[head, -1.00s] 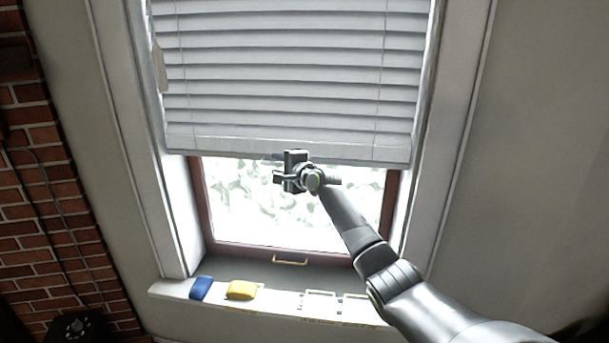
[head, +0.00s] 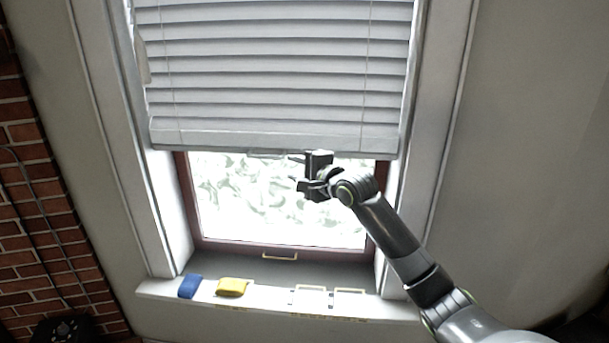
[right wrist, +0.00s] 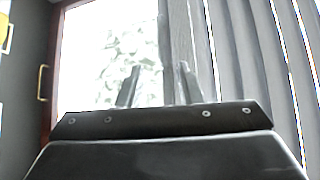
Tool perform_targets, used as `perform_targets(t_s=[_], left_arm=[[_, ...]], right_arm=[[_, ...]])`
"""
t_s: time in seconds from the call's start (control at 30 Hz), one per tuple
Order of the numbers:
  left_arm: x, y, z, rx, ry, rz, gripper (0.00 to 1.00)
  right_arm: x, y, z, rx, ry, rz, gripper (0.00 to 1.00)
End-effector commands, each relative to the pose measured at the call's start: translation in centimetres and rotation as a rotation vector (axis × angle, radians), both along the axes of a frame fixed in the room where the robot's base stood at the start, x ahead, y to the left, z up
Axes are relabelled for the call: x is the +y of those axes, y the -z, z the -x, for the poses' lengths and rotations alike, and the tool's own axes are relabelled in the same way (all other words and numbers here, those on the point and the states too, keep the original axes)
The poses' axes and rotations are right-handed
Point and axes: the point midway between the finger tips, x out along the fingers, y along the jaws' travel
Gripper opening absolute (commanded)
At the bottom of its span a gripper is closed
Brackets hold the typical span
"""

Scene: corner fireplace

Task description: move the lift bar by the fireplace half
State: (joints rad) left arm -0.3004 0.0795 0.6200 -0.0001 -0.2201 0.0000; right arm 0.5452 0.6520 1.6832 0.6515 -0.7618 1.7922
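The white slatted blind (head: 280,70) hangs part way down the window. Its bottom rail (head: 230,138) runs across the upper part of the glass. A small pale lift bar (head: 266,153) shows under the rail, left of my right gripper. My right gripper (head: 296,169) is open and empty. Its two fingers are apart and point left towards the lift bar, without visible contact. In the right wrist view the open fingers (right wrist: 156,87) reach up in front of the glass and the rail (right wrist: 180,45). The lift bar cannot be made out there. My left gripper is not in view.
A brass handle (head: 280,256) sits on the brown lower window frame (head: 325,252). The sill (head: 260,300) holds a blue item (head: 190,286) and a yellow item (head: 232,287). Brick wall (head: 40,215) stands at the left. Bare wall (head: 530,130) is at the right.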

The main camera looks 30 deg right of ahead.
Motion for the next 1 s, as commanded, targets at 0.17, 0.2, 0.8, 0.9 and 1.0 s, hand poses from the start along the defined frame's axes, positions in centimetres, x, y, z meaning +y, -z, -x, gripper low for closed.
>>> perform_targets(t_s=[0.17,0.2,0.8,0.9,1.0], left_arm=[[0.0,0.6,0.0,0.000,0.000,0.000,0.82],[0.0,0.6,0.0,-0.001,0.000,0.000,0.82],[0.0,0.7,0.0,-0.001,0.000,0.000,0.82],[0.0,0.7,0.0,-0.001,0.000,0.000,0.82],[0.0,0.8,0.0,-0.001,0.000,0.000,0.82]], right_arm=[[-0.4,-0.3,2.0,-0.002,0.001,0.002,0.33],[-0.5,-0.3,2.2,-0.001,0.001,0.001,0.33],[-0.5,-0.5,2.8,-0.001,0.000,-0.001,0.33],[-0.6,-0.1,2.7,0.003,0.003,0.004,0.33],[-1.4,2.4,2.4,0.026,0.019,0.036,0.33]])
